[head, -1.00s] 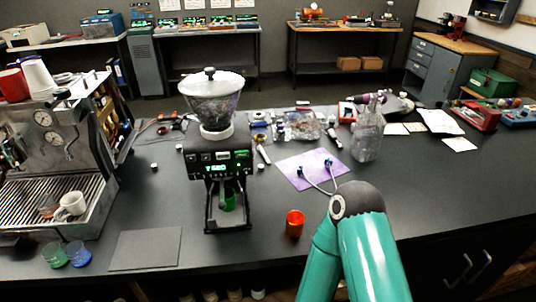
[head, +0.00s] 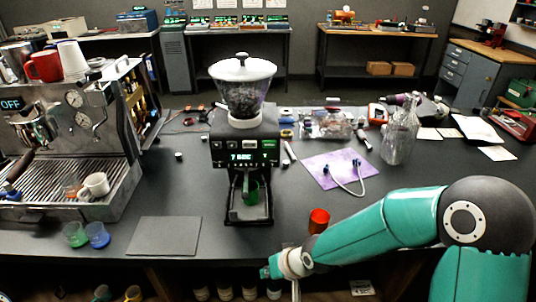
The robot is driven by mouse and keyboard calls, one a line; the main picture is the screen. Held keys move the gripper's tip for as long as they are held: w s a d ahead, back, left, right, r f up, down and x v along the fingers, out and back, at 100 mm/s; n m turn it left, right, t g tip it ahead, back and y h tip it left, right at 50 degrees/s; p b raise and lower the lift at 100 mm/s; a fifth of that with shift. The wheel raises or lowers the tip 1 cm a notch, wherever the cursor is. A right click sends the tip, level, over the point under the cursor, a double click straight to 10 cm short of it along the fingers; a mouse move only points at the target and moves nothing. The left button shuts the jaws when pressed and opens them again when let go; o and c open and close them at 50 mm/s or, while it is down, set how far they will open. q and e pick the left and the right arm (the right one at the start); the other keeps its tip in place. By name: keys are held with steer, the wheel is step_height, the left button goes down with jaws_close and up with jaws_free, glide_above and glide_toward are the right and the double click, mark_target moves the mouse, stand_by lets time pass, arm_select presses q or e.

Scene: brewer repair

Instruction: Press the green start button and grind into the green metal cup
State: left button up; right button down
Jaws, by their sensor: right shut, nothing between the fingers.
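The grinder (head: 244,150) stands upright on the dark bench, with a clear hopper of beans and a lit green display on its front. A small green button (head: 269,144) shows at the right of its button row. The green metal cup (head: 251,191) is inside the grinder's lower bay, under the outlet, partly hidden by the bay's frame. My right gripper (head: 280,267) is low at the bench's front edge, below and slightly right of the grinder. It is shut and empty, apart from both grinder and cup; its fingertips are hard to make out. My left gripper is out of view.
An orange-red cup (head: 318,221) stands right behind my right forearm. A purple cloth (head: 335,168) and glass jug (head: 400,138) are right.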

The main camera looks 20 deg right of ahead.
mark_target(269, 144)
steer(key=w+d+r+n+t+b, duration=0.1)
steer(key=r+t, duration=0.2)
steer(key=r, duration=1.1)
steer(key=w+d+r+n+t+b, duration=0.1)
steer(key=w+r+t+b, duration=0.1)
steer(key=r, duration=1.1)
steer(key=shift+w+d+r+n+t+y, duration=0.15)
steer(key=shift+r+n+t+y, duration=0.2)
steer(key=shift+t, duration=0.25)
steer(key=shift+w, duration=0.15)
steer(key=w+d+b, duration=0.2)
steer(key=w, duration=0.6)
steer(key=shift+w+d, duration=0.15)
steer(key=shift+w+d, duration=0.15)
steer(key=shift+w, duration=0.15)
